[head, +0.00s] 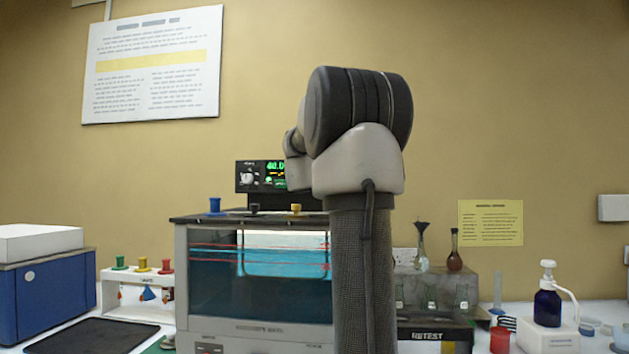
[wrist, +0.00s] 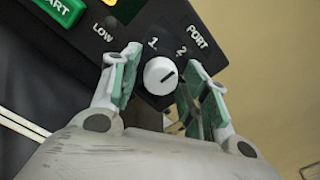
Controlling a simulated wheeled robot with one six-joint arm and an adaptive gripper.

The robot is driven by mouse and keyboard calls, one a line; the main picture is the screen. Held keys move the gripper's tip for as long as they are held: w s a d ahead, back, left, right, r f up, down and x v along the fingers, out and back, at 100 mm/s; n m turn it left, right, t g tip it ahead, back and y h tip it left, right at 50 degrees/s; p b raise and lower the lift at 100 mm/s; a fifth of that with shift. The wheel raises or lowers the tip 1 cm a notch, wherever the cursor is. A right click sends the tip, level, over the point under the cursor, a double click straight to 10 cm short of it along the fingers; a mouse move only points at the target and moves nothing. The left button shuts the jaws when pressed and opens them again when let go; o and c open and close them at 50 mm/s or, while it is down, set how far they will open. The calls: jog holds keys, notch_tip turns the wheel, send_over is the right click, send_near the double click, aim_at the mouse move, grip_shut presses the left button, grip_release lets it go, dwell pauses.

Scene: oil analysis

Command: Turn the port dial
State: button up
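The port dial (wrist: 160,76) is a white round knob on a dark panel (wrist: 85,45), seen in the wrist view below the tilted "PORT" label and the marks 1 and 2. My gripper (wrist: 161,62) is open, with one green-padded finger on each side of the dial. I see gaps between the pads and the knob. In the head view my arm hides the gripper, and I cannot make out the dial.
A green START button (wrist: 62,8) and a LOW lamp (wrist: 104,33) sit left of the dial. In the head view a glass-fronted bath (head: 255,325) stands left of my arm. Flasks (head: 454,258) and a blue pump bottle (head: 547,305) stand at the right.

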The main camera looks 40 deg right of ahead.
jog(key=c, duration=0.6)
jog(key=shift+c, duration=0.2)
jog(key=shift+n, duration=0.4)
jog(key=n, duration=1.1)
jog(key=shift+n, duration=0.3)
jog(key=o, duration=1)
